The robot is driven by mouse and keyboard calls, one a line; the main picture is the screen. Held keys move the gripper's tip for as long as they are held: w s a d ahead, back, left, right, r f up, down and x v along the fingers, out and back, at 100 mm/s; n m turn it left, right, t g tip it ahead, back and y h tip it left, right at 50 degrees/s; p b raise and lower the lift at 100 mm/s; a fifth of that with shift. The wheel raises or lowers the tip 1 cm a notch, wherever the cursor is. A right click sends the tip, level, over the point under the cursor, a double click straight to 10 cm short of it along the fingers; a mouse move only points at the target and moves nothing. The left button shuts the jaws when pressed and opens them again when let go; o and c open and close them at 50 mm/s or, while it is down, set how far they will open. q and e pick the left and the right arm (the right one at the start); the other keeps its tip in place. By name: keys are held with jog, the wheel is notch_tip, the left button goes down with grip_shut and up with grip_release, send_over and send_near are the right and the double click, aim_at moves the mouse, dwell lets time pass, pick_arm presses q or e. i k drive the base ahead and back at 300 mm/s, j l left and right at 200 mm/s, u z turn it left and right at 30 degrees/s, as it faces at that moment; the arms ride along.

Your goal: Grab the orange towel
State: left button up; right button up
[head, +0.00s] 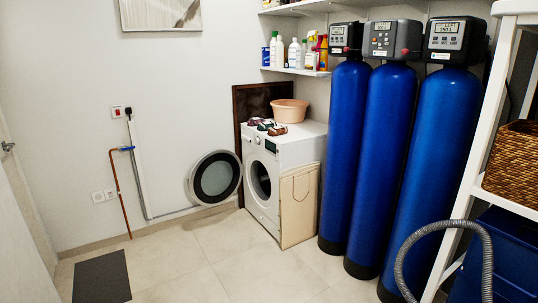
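I cannot make out a clearly orange towel in the head view. Several small folded or bunched cloths (267,127) in dark red, brown and white lie on top of the white washing machine (262,190). A peach-orange basin (289,111) stands behind them on the machine. The machine's round door (215,177) is swung wide open to the left, and its drum opening is dark inside. Neither of my grippers is in view.
Three tall blue filter vessels (384,150) stand right of the machine. A beige panel or bag (300,205) is against its side. A white rack (480,140) with a wicker basket (515,160) and a grey hose (445,225) fill the right. The tiled floor (190,265) is mostly clear.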

aim_at(275, 131)
jog(key=i, duration=2.1)
